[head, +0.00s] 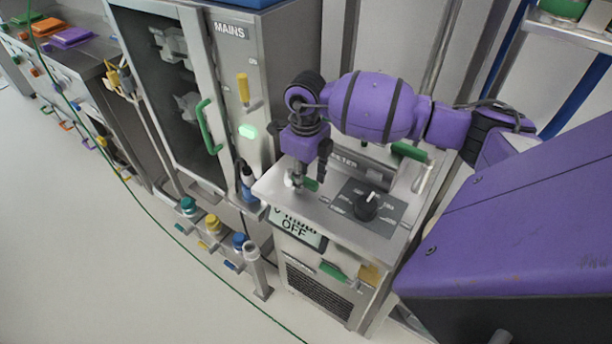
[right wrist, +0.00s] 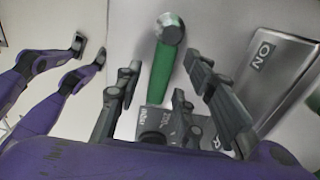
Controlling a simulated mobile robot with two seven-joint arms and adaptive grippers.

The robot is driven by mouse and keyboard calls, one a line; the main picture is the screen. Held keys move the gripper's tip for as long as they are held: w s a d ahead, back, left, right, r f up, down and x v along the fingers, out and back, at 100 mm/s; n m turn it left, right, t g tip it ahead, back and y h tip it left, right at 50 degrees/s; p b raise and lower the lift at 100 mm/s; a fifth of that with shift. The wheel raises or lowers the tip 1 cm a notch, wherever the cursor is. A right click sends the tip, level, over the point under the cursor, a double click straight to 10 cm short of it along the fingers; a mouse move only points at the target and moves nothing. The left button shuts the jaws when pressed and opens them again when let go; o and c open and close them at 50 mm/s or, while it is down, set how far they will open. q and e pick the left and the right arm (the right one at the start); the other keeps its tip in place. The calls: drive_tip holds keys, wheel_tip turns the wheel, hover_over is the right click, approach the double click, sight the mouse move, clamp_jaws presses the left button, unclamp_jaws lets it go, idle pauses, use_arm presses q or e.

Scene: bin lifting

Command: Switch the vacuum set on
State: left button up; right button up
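The vacuum set is a grey metal cabinet (head: 330,290) with a front display (head: 297,229) reading OFF. A green-handled lever (head: 311,184) with a silver hub sits on its top panel. My right gripper (head: 310,175) points down at this lever. In the right wrist view the green lever (right wrist: 162,75) lies between the spread fingers of my right gripper (right wrist: 163,64), with a visible gap on both sides. An ON label (right wrist: 263,52) is on the silver plate to its right. My left gripper cannot be made out.
A black knob (head: 366,206) stands on the top panel, right of the lever. Another green handle (head: 409,151) is behind it. The MAINS cabinet (head: 233,85) with a green light stands to the left. Several coloured valves (head: 212,225) are low at left. Open floor lies in front.

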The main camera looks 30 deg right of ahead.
clamp_jaws()
idle(0.4)
